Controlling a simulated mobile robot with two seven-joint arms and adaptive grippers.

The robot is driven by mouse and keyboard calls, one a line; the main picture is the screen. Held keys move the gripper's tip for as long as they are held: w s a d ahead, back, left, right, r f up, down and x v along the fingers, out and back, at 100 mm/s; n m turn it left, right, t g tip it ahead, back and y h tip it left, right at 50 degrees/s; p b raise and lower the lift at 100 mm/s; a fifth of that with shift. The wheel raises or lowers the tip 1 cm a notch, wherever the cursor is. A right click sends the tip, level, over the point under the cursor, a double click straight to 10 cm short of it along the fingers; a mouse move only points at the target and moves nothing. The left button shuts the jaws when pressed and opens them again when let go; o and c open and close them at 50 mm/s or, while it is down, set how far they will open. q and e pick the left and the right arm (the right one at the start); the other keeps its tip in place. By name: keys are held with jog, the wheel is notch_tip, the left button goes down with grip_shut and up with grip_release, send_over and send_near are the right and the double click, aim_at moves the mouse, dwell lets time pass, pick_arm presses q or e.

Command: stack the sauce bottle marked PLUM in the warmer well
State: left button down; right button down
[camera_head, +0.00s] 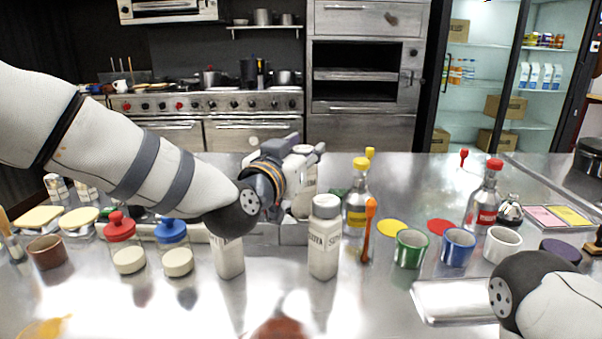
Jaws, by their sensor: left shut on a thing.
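My left gripper (309,152) is shut on a pale sauce bottle (304,198), held upright at the metal warmer well (292,232). Its lower end seems to be in or just behind the well; I cannot tell which, and its label is not readable. A white bottle with a grey cap, marked SOYA (323,245), stands in front of the well. Another white bottle (230,258) stands to its left, its top hidden by my left arm. I cannot read PLUM on any bottle. My right arm shows at the lower right, but its gripper does not.
Red-lidded (120,228) and blue-lidded (171,231) jars stand at left. A yellow-capped glass bottle (356,205) and an orange spoon-like tool (368,230) stand right of the well. Green (411,249), blue (458,246) and white (502,244) cups stand farther right. The front middle counter is mostly clear.

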pick_arm(q)
jog(key=shift+f, duration=1.35)
pick_arm(e)
jog(key=shift+s+f, duration=0.1)
jog(key=shift+f, duration=0.05)
pick_arm(q)
jog(key=shift+f, duration=0.35)
jog(key=c, duration=1.1)
grip_release()
jog(key=shift+r, duration=0.1)
jog(key=p+v, duration=0.1)
jog(key=v, duration=0.6)
jog(key=shift+s+a+r, duration=0.15)
jog(key=shift+s+r, duration=0.05)
pick_arm(e)
jog(key=shift+w+r, duration=0.7)
